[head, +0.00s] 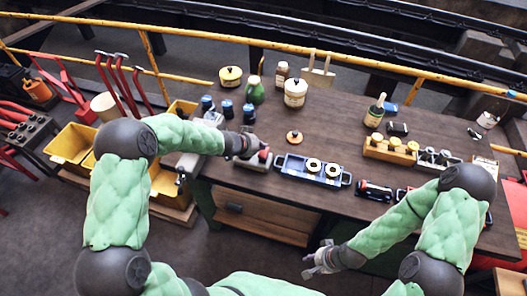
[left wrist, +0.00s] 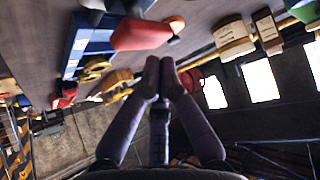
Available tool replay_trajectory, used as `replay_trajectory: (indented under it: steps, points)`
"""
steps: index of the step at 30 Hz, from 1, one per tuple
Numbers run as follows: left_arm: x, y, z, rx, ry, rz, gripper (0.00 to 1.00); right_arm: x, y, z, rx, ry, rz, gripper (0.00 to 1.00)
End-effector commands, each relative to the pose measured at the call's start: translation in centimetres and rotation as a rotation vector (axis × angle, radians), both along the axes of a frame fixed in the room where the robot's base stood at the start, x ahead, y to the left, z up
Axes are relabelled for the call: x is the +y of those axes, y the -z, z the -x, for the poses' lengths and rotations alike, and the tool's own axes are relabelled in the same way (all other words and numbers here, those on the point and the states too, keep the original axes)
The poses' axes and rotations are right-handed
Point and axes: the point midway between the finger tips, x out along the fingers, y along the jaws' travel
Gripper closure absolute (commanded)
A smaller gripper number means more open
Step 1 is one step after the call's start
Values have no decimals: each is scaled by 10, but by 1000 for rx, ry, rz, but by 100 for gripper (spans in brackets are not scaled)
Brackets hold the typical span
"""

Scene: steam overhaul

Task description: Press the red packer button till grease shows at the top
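A grey block with a red part on top (head: 264,155), which looks like the packer button, sits near the front edge of the bench. A red block-shaped part, likely the same one, shows large in the left wrist view (left wrist: 140,34). My left gripper (head: 246,148) is right at the grey block in the head view and partly covers it. In the left wrist view its fingertips (left wrist: 160,66) are together with nothing between them, apparently apart from the red part. I cannot make out any grease. My right gripper (head: 318,262) hangs in front of the bench, its fingers too small to judge.
A blue tray (head: 290,172) holding two yellow rings stands right of the block. A small orange-topped round item (head: 294,136) lies behind it. The bench (head: 340,130) is clear in the middle.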

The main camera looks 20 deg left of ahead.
Motion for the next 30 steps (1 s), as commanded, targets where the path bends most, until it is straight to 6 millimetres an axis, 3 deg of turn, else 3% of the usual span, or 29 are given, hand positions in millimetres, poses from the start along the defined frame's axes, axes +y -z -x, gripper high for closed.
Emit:
replay_trajectory:
  steps: [30]
  points:
    - [0,11,0,0,0,0,100,0,7,0,0,0,0,60]
